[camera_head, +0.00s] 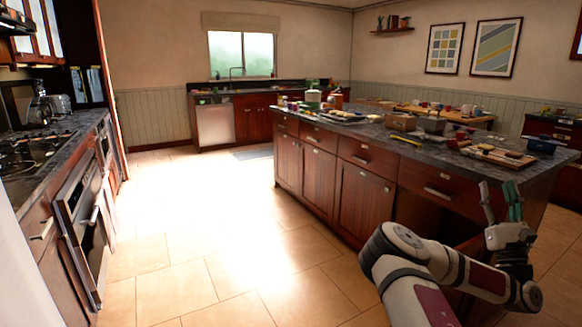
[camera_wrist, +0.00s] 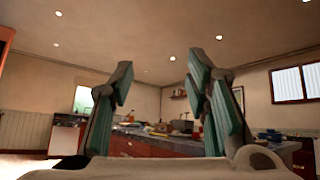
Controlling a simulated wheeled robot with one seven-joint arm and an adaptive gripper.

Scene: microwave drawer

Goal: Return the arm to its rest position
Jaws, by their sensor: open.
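My gripper (camera_head: 500,203) is at the lower right of the head view, at the end of my folded arm. Its fingers point upward beside the front right part of the kitchen island (camera_head: 318,188). In the wrist view my gripper (camera_wrist: 160,88) has its two green-padded fingers spread apart with nothing between them. The ceiling and the far wall show between the fingers. Part of the island front is hidden behind my arm.
A stove counter (camera_head: 60,140) with an oven (camera_head: 82,220) stands at the left. The tiled floor (camera_head: 220,255) between them is clear.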

